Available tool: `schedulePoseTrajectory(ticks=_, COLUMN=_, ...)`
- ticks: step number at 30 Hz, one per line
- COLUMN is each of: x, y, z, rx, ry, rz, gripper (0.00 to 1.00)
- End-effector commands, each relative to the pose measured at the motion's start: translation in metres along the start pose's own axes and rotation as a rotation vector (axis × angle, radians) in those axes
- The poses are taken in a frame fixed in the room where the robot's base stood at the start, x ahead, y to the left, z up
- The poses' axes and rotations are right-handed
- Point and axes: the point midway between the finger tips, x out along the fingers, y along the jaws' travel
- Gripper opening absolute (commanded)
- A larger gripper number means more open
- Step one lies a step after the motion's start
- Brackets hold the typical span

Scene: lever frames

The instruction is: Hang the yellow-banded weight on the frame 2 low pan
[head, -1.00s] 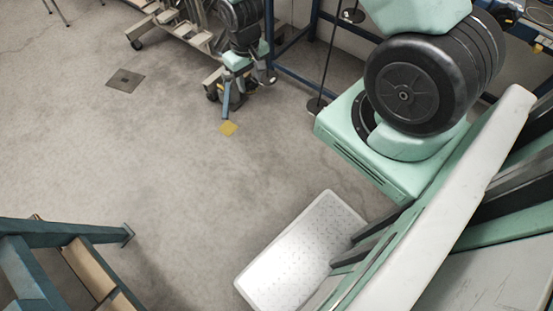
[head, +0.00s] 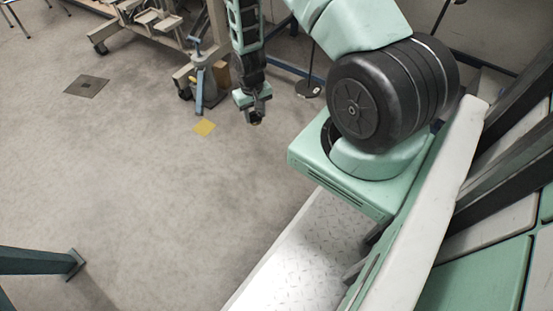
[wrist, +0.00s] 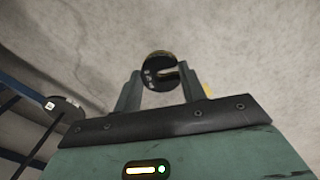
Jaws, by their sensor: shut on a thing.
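My gripper (head: 255,117) hangs low over the floor in the head view, at the end of my extended arm. In the wrist view my gripper (wrist: 158,84) is shut on a dark round weight (wrist: 160,66), which shows a light marking and a thin yellowish edge. A dark disc with a small white label (wrist: 63,107) is at the left of the wrist view, apart from the gripper. A similar disc on a thin rod (head: 308,89) stands or hangs right of the gripper in the head view. I cannot tell which frame or pan it belongs to.
A blue stand (head: 201,80) and a beige wheeled rack (head: 150,35) are left of and behind the gripper. A yellow floor patch (head: 204,127) lies nearby. A blue beam (head: 35,261) juts in at lower left. The floor in the middle left is clear.

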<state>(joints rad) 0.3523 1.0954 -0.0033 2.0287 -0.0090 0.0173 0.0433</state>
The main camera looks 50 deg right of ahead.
Motion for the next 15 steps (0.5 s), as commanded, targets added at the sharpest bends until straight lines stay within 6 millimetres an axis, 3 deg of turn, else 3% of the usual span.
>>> schedulePoseTrajectory(ticks=1, x=0.036, y=0.007, z=0.0, rx=0.019, ry=-0.002, rz=0.0, gripper=0.18)
schedulePoseTrajectory(ticks=9, x=0.14, y=0.041, z=0.001, rx=0.112, ry=-0.001, rz=-0.001, gripper=0.18)
schedulePoseTrajectory(ticks=15, x=0.205, y=0.063, z=0.003, rx=0.173, ry=0.0, rz=-0.002, gripper=0.18)
